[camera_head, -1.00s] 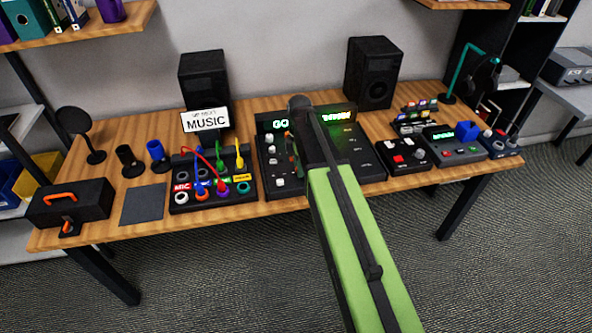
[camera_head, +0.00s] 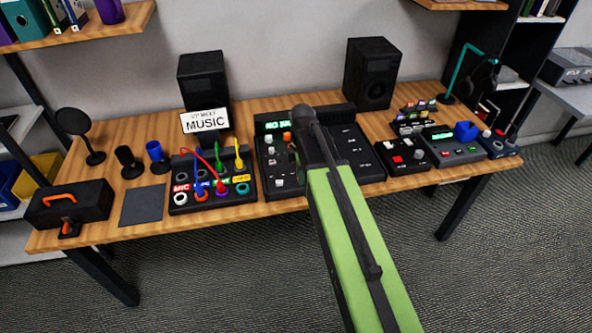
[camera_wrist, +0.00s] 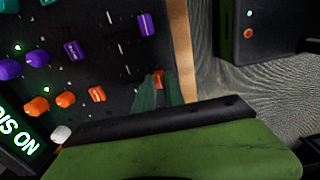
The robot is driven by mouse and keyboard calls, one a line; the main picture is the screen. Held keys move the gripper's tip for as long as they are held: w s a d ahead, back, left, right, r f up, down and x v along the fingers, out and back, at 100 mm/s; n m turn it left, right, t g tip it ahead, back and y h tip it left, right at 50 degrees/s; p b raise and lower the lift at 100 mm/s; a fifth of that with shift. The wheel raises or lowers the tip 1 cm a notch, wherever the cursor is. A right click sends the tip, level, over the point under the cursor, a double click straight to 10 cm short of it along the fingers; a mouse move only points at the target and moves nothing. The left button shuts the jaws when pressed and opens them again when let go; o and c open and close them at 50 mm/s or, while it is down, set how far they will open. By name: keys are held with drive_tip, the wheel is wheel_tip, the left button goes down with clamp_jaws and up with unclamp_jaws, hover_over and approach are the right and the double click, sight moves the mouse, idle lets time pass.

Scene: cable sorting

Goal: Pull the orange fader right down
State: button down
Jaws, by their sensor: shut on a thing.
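The orange fader (camera_wrist: 158,79) shows in the wrist view between the tips of my gripper (camera_wrist: 157,84). The green fingers are shut on its cap, which sits close to the mixer edge beside the strip of wooden table. The black mixer (camera_wrist: 85,20) carries purple, orange and teal knobs, and a purple fader (camera_wrist: 146,24) stands in a neighbouring slot. In the head view my green arm crosses the mixer (camera_head: 350,145) and hides most of my gripper and the fader area.
A patch box (camera_head: 212,205) with coloured cables stands left of the mixer. A black button box (camera_head: 405,155) stands to its right. Two speakers (camera_head: 204,85) (camera_head: 373,75) and a MUSIC sign (camera_head: 205,121) are behind. The dark mat (camera_head: 142,206) is bare.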

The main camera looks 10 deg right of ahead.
drive_tip(key=shift+w, duration=0.1)
drive_tip(key=c, duration=1.4)
unclamp_jaws()
wheel_tip(320, 180, up, 17)
drive_tip(key=p, duration=1.7)
drive_tip(key=shift+r, duration=0.2)
drive_tip(key=shift+a, duration=0.1)
